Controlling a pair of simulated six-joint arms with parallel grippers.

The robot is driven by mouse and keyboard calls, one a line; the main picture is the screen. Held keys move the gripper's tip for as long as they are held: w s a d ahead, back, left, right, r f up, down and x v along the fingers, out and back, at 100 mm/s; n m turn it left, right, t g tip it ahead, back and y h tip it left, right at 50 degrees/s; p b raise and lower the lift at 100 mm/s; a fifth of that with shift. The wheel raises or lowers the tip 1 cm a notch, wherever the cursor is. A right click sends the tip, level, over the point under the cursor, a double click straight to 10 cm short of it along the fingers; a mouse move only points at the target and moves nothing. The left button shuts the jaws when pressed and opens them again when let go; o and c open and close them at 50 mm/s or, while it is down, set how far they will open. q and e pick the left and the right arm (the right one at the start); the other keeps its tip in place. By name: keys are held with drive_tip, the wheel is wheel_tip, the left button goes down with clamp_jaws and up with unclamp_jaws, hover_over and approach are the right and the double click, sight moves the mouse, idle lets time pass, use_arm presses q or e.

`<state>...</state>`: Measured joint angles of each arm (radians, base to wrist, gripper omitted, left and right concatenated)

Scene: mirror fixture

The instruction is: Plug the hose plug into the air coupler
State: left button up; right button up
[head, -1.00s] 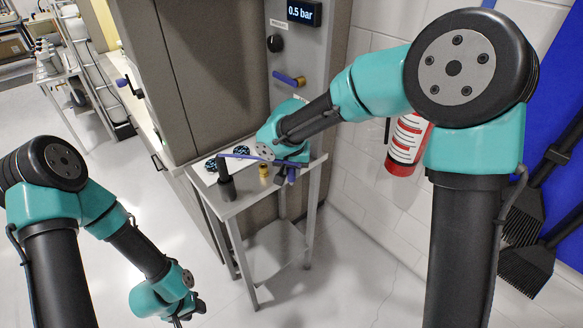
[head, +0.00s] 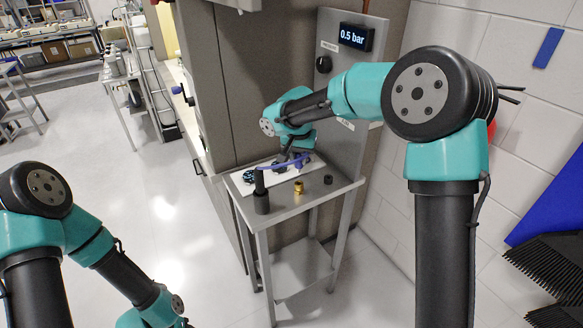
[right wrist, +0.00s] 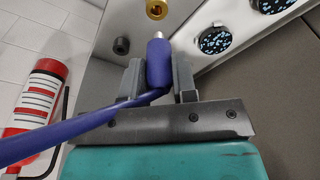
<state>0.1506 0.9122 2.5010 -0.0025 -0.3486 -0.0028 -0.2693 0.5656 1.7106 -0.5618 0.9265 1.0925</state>
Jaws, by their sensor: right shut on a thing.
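The blue hose plug (right wrist: 158,65) has a silver tip and a blue hose trailing from its back end. My right gripper (right wrist: 158,75) is shut on it; in the head view the gripper (head: 298,162) is low over the back of a small metal table. A brass fitting with a hole (head: 298,187), which looks like the air coupler, stands on the table in front of the gripper. In the right wrist view this brass fitting (right wrist: 156,9) is beyond the silver tip, apart from it. My left gripper is below the head view's edge.
A black post (head: 260,193) stands at the table's left, by the hose. A short black cylinder (head: 328,180) stands right of the brass fitting. Patterned discs (right wrist: 215,40) lie on a white plate. A panel with a "0.5 bar" display (head: 354,38) rises behind the table (head: 285,213).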

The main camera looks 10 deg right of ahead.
sight(299, 166)
drive_tip(key=shift+d, duration=0.1)
idle(0.3)
drive_tip(key=shift+f, duration=1.95)
drive_tip(key=shift+f, duration=1.55)
idle(0.7)
drive_tip(key=o, duration=1)
wheel_tip(299, 166, up, 17)
drive_tip(key=s+a, duration=0.1)
drive_tip(key=s, duration=0.1)
drive_tip(key=shift+s+a+r, duration=0.15)
